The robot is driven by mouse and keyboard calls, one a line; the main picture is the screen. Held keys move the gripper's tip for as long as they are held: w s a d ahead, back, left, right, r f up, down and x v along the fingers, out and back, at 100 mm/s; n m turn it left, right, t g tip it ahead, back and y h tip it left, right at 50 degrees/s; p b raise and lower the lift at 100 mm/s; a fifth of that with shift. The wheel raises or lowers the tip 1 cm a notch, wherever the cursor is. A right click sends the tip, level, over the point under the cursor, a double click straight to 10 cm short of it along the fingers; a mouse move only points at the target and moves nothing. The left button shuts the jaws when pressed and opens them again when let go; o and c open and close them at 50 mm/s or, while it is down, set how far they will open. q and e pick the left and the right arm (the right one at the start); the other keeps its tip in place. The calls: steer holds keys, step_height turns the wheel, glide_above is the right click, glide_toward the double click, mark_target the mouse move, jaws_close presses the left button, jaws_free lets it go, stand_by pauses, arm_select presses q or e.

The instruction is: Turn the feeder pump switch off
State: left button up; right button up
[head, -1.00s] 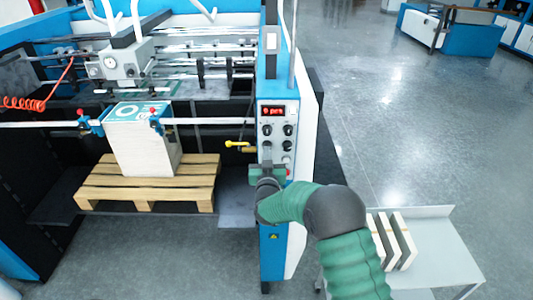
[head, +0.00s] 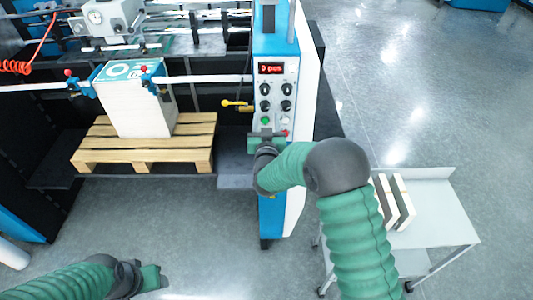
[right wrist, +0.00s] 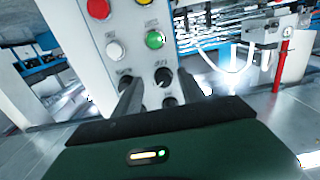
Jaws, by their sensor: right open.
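The control panel (head: 275,95) on the blue machine column has a red display, black rotary knobs and coloured buttons. Its labels are too small to read, so I cannot tell which control is the feeder pump switch. My right gripper (head: 267,138) is at the panel's lower part, below the green button (head: 265,121). In the right wrist view the open fingers (right wrist: 158,92) reach toward a black knob (right wrist: 163,77), one on each side; contact cannot be told. A green button (right wrist: 154,39) and a white button (right wrist: 114,50) lie beyond. My left gripper (head: 150,278) is low at left, fingers unclear.
A yellow lever (head: 235,103) sticks out left of the panel. A paper stack (head: 138,108) stands on a wooden pallet (head: 90,155). A grey trolley (head: 440,215) with several boards is at the right. Open floor lies beyond.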

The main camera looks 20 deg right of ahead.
arm_select(q)
steer(key=shift+s+a+f+b, duration=0.25)
steer(key=shift+s+f+b, duration=0.3)
steer(key=shift+f+b, duration=0.15)
arm_select(e)
steer(key=v, duration=1.6)
steer(key=shift+s+a+r, duration=0.15)
steer(key=shift+r, duration=0.05)
arm_select(q)
steer(key=shift+f, duration=0.1)
